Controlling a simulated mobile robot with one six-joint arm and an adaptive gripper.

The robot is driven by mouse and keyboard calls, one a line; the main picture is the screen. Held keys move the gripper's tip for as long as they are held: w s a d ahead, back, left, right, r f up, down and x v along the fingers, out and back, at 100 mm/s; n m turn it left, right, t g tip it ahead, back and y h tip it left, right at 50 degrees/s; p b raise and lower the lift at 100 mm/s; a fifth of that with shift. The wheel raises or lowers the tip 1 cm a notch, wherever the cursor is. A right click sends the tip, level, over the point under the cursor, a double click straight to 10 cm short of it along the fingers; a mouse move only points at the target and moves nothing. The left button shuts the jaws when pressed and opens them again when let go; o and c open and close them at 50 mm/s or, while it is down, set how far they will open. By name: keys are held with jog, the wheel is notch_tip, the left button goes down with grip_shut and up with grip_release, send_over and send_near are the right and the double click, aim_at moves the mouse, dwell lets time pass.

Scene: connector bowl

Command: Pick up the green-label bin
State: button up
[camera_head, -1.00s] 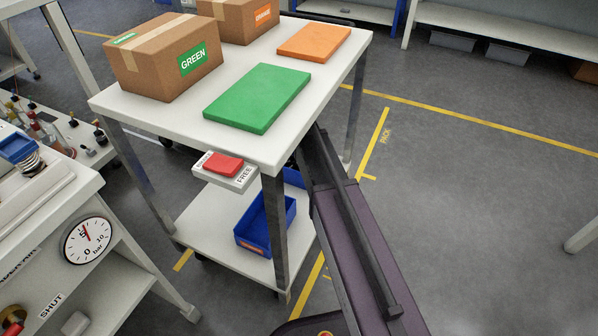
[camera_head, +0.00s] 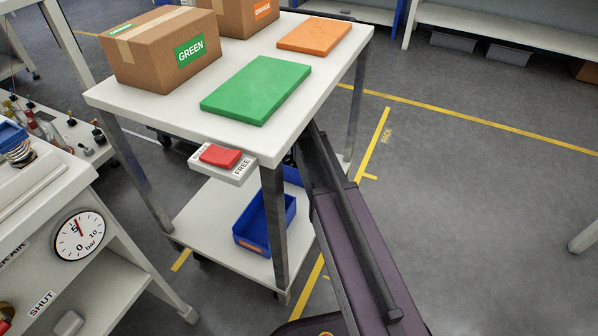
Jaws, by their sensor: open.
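A cardboard box (camera_head: 160,48) with a green label reading GREEN (camera_head: 188,50) stands at the far left of the white cart's top (camera_head: 130,100). On the lower shelf, a blue bin (camera_head: 262,238) carries an orange label (camera_head: 250,246); a cart leg crosses in front of it. More blue shows behind that leg, partly hidden, and I cannot tell whether it is a second bin. I see no blue bin with a green label. My arm runs down the right side of the cart, and my gripper is out of view.
A green pad (camera_head: 256,90), an orange pad (camera_head: 314,37) and an orange-labelled box (camera_head: 240,14) lie on the cart top. A bench with a gauge (camera_head: 80,236) is at left.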

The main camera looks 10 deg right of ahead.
aim_at(293, 169)
jog(key=shift+f+b, duration=2.75)
jog(key=shift+f, duration=0.3)
jog(key=shift+d+f+b, duration=0.15)
jog(key=shift+f+b, duration=1.15)
jog(key=shift+d+f+b, duration=0.1)
jog(key=shift+f+b, duration=1.2)
grip_shut()
